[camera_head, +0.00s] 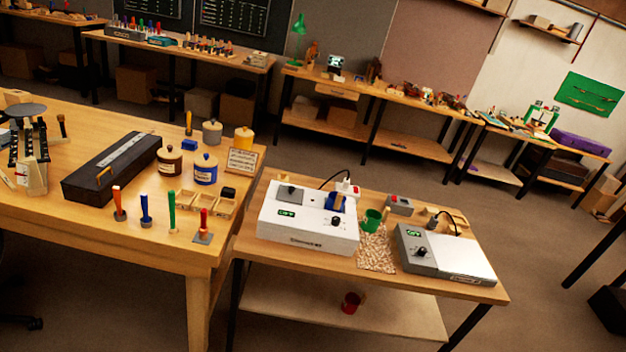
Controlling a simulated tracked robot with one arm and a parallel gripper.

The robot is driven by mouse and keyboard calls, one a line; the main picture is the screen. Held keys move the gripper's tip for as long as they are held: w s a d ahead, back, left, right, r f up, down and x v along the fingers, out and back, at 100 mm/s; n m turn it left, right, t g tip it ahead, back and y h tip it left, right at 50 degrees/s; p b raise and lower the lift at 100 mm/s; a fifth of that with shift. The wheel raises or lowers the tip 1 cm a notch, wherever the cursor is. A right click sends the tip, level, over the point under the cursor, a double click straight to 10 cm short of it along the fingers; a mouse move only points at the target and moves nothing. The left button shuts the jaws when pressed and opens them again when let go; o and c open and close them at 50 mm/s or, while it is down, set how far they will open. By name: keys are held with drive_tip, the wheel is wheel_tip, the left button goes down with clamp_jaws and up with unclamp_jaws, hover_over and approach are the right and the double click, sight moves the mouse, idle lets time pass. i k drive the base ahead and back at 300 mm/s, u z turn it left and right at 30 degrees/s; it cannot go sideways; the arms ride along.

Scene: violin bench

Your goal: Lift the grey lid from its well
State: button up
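The grey lid (289,193) is a small dark square with a little knob on top. It sits at the back left of the top of a white glue-pot heater box (305,230), apparently over a well, whose inside is hidden. The box also has a green-lit display (286,212) and a black knob (336,221) on top. My gripper is not in view, so nothing shows of what it holds.
The box stands on a low wooden table (285,264) beside a green mug (371,220), a speckled mat (376,255) and a grey device (446,256). A red mug (351,302) is on the shelf below. The left bench (120,222) carries jars and coloured-handled tools. Open floor lies right.

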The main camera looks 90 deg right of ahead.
sight(291, 194)
drive_tip(key=z, duration=2.4)
drive_tip(key=k, duration=0.45)
drive_tip(key=u, duration=1.05)
drive_tip(key=i, duration=2.05)
drive_tip(key=z, duration=0.85)
